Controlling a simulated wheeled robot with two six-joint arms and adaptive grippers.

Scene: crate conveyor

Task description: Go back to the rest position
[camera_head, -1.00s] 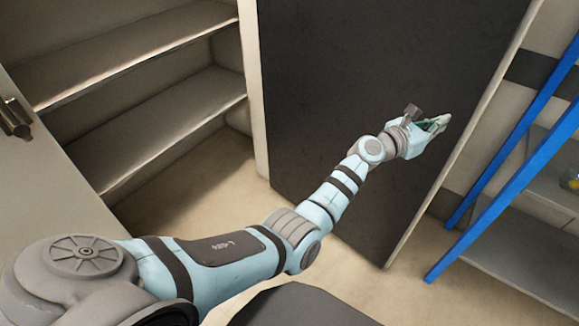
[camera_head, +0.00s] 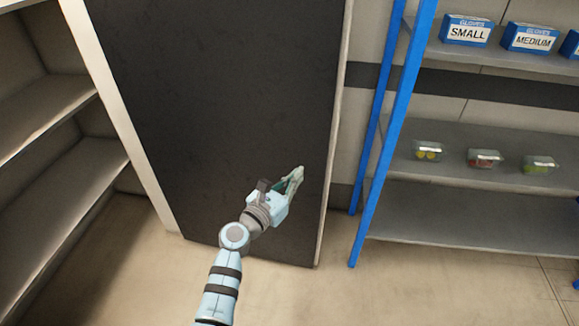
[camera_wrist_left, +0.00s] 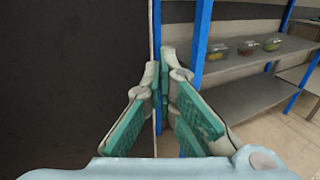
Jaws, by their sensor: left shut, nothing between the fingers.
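My left gripper (camera_head: 293,180) reaches out in front of a dark cabinet door panel (camera_head: 215,95) in the head view, near its right edge. It is empty. In the left wrist view its two green-padded fingers (camera_wrist_left: 165,75) come together at the tips, with nothing between them. My right gripper is not in view.
A blue-framed shelf unit (camera_head: 385,140) stands on the right with glove boxes (camera_head: 466,30) on top and small clear containers (camera_head: 485,159) below. An open cabinet with empty shelves (camera_head: 50,110) is on the left. Bare floor (camera_head: 400,290) lies in front.

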